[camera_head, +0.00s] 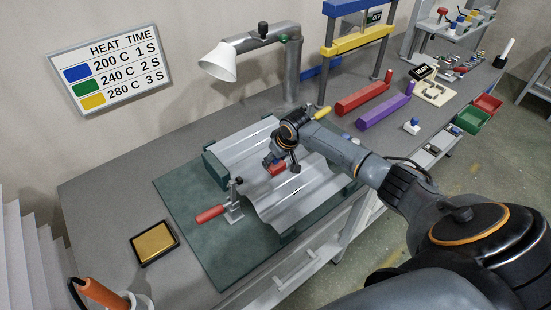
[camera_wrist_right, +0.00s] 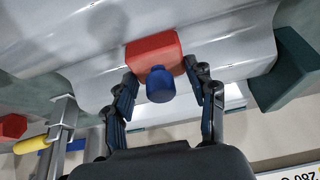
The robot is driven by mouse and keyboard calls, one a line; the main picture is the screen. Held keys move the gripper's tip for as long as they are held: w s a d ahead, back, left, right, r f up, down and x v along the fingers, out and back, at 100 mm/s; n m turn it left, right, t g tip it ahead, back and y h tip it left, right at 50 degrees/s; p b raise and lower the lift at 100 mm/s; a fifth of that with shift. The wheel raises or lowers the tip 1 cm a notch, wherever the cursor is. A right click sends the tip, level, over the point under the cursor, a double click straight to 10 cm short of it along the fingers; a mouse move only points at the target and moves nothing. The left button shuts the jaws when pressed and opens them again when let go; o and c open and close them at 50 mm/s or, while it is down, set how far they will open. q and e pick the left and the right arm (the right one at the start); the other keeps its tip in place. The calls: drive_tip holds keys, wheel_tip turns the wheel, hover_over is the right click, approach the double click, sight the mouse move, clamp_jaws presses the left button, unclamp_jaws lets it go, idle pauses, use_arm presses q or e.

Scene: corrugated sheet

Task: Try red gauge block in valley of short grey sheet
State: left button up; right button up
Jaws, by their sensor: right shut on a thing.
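The grey corrugated sheet (camera_head: 311,190) lies on the green mat (camera_head: 180,192) in the head view, its middle partly hidden by my right arm. The red gauge block (camera_head: 278,168) is at the sheet's middle, under my right gripper (camera_head: 282,160). In the right wrist view the red gauge block (camera_wrist_right: 152,50) has a blue knob (camera_wrist_right: 161,85) facing the camera. My right gripper (camera_wrist_right: 162,88) has a finger on each side of the knob and is shut on the block. The block is over or against the sheet (camera_wrist_right: 225,40); whether it touches a valley is unclear. My left gripper is out of view.
A red-handled clamp (camera_head: 212,213) stands at the sheet's near left edge. A green block (camera_head: 215,168) is at the sheet's far left end. A lamp (camera_head: 219,62) stands behind. Red (camera_head: 362,97) and purple (camera_head: 384,116) bars lie to the right. A gold-topped pad (camera_head: 154,243) lies at left.

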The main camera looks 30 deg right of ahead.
drive_tip(key=shift+f, duration=0.1)
drive_tip(key=o, duration=1.3)
drive_tip(key=v, duration=1.2)
